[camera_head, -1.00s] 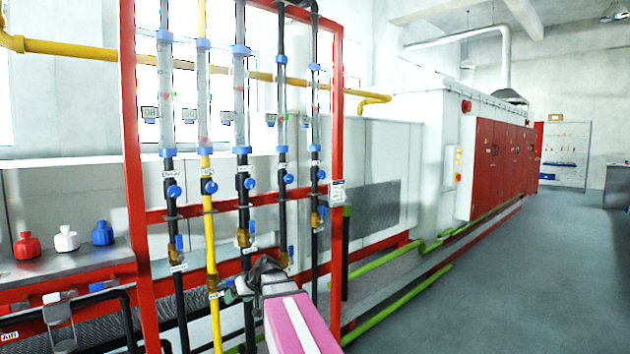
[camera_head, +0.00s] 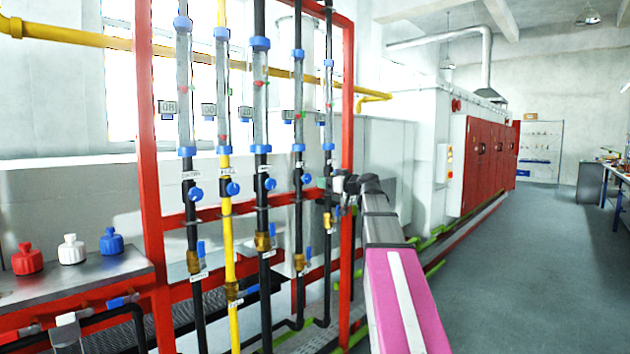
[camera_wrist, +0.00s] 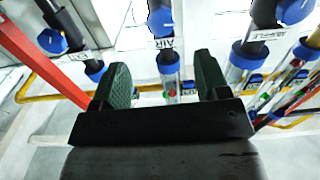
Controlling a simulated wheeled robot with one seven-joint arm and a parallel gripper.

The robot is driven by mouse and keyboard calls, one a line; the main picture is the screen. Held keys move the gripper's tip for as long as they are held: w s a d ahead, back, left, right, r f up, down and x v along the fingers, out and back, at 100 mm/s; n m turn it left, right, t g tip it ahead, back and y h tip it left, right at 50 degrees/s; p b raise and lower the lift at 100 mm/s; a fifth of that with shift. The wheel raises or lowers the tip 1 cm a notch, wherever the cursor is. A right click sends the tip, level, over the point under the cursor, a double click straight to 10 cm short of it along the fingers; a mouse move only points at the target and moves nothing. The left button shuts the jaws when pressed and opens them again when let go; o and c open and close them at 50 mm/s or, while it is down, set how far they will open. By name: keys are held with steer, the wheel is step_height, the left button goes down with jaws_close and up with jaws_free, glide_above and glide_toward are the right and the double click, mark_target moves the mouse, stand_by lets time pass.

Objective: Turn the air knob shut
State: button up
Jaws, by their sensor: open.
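The air knob (camera_wrist: 160,20) is a round blue knob on a black pipe, at the top middle of the wrist view. Its label (camera_wrist: 165,43) reads AIR. In the head view it seems to be the blue knob (camera_head: 306,179) on the fourth pipe from the left; the label there is too small to read. My gripper (camera_wrist: 161,82) is open and empty, its two dark green fingers apart. The knob shows beyond the gap between the fingertips, not touched by them. In the head view my gripper (camera_head: 343,185) is by the right post, its fingers hardly discernible.
Neighbouring pipes with similar blue knobs (camera_head: 269,184) stand close on both sides. A red frame (camera_head: 150,180) surrounds them, its right post beside my gripper. A bench (camera_head: 90,275) with three bottles is at left. Open floor (camera_head: 530,270) lies to the right.

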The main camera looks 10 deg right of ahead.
mark_target(308, 179)
steer(key=x, duration=1)
steer(key=shift+w+a+f, duration=0.1)
steer(key=c, duration=0.9)
